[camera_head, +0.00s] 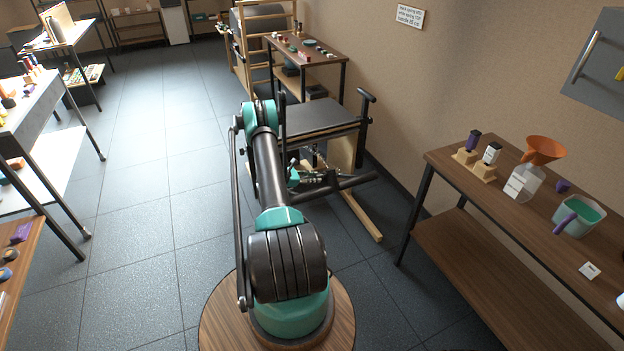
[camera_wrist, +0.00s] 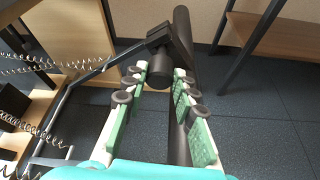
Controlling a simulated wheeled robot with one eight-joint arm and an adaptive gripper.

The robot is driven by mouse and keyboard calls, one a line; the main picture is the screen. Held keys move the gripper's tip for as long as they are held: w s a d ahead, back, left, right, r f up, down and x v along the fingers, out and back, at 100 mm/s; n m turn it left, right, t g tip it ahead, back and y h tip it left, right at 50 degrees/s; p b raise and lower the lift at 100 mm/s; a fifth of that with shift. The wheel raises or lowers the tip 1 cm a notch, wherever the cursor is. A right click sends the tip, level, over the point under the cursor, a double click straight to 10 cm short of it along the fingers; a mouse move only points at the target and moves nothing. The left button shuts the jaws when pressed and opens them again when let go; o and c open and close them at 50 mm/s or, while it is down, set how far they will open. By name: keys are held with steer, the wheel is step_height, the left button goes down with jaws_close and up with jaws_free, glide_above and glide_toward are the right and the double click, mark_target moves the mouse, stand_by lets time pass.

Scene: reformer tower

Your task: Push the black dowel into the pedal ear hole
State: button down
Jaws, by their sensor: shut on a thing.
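In the wrist view, my gripper (camera_wrist: 160,73) has its two teal-padded fingers on either side of a short black cylinder, which I take to be the black dowel (camera_wrist: 160,72). It is shut on this dowel near the fingertips. Just beyond the dowel is a dark bracket (camera_wrist: 159,36), apparently the pedal ear; its hole is hidden, and I cannot tell how far the dowel is in it. A long black pedal bar (camera_wrist: 182,28) runs behind the right finger. In the head view, my gripper (camera_head: 318,178) is low beside the black pedal bar (camera_head: 345,185), partly hidden.
The reformer's dark padded platform (camera_head: 318,118) stands above the gripper. A thin metal rod (camera_wrist: 98,70) and coiled springs (camera_wrist: 30,62) lie left of the fingers. A wooden table (camera_head: 510,240) stands at the right. The tiled floor (camera_head: 150,180) at the left is clear.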

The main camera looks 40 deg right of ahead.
steer(key=shift+s+d, duration=0.1)
steer(key=shift+d, duration=0.5)
steer(key=shift+s+d, duration=0.1)
steer(key=shift+d, duration=0.25)
steer(key=shift+d, duration=0.3)
steer(key=c, duration=1.1)
jaws_free()
steer(key=shift+c, duration=0.2)
